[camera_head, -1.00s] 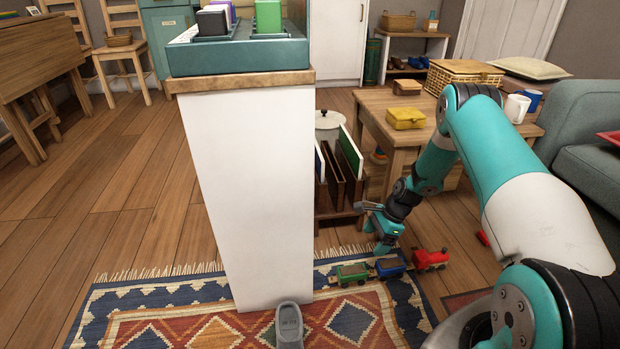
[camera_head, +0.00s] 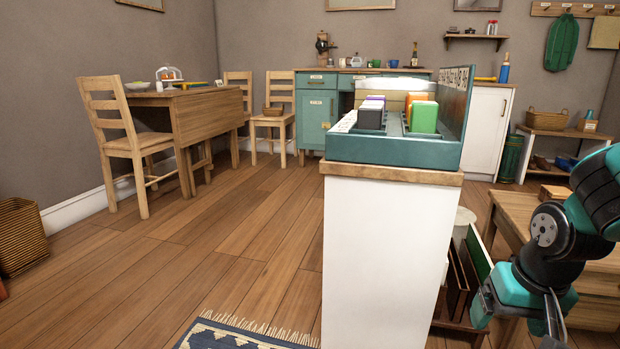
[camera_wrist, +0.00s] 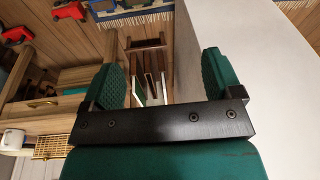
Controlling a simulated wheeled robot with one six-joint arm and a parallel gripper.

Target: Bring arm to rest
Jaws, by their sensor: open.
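My arm, teal and black, comes in at the right edge of the head view, bent with its wrist low. My gripper (camera_head: 517,322) hangs to the right of the white bookcase end (camera_head: 385,265), in front of the low wooden table (camera_head: 515,215). It also shows in the wrist view (camera_wrist: 161,72), with its two green finger pads wide apart and nothing between them. Beyond the pads, upright books or boards (camera_wrist: 150,88) show lower down in a rack. The rest of my arm is cut off by the picture edge.
A teal tray (camera_head: 395,150) with several boxes stands on top of the bookcase end. The bookcase's white side (camera_wrist: 240,60) is close to the right pad. Toy train pieces (camera_wrist: 68,10) lie on the floor. Open floor (camera_head: 220,240) is at the left.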

